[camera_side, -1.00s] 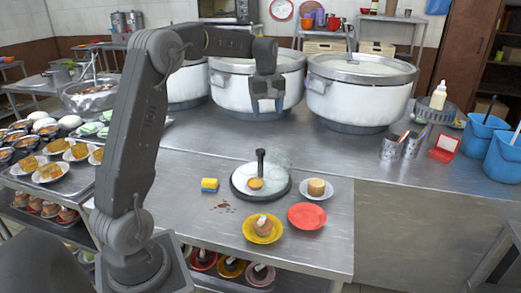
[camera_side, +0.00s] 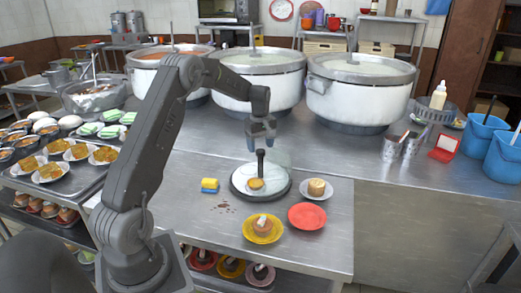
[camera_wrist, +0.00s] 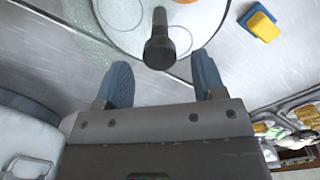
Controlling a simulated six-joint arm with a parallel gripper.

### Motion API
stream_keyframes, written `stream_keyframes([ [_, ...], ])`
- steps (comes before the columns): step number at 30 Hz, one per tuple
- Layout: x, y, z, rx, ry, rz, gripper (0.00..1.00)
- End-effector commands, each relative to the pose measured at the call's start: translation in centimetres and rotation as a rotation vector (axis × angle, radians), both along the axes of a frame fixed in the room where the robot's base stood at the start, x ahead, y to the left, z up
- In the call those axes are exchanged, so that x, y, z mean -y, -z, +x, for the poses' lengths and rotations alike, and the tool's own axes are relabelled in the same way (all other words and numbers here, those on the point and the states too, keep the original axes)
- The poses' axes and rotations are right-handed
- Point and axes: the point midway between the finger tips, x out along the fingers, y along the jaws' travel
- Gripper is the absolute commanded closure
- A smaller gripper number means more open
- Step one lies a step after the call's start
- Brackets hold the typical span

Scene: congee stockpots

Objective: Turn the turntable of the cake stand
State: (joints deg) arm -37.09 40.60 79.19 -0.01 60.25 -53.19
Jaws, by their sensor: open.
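The cake stand's round white turntable (camera_side: 243,186) with a dark rim sits on the steel table. My gripper (camera_side: 262,148) points down just above the top of the post. In the wrist view my gripper (camera_wrist: 163,82) is open, its two blue fingers apart, with the post (camera_wrist: 159,45) showing ahead between them. I cannot tell whether they touch it.
A yellow and blue sponge (camera_side: 209,185) lies left of the stand. A yellow plate with a cake (camera_side: 262,229), a red plate (camera_side: 307,216) and a white plate with a cake (camera_side: 316,189) stand in front and right. Large stockpots (camera_side: 361,90) stand behind.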

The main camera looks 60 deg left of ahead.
Motion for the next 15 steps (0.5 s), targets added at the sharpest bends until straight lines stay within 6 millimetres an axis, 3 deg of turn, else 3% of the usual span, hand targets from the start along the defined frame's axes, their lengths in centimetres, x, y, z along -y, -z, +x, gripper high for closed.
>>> stream_keyframes([
  [6, 0.0, 1.9, 0.0, 0.0, 0.001, 0.0, 0.37],
  [15, 0.0, 2.2, 0.0, 0.001, 0.001, 0.0, 0.37],
])
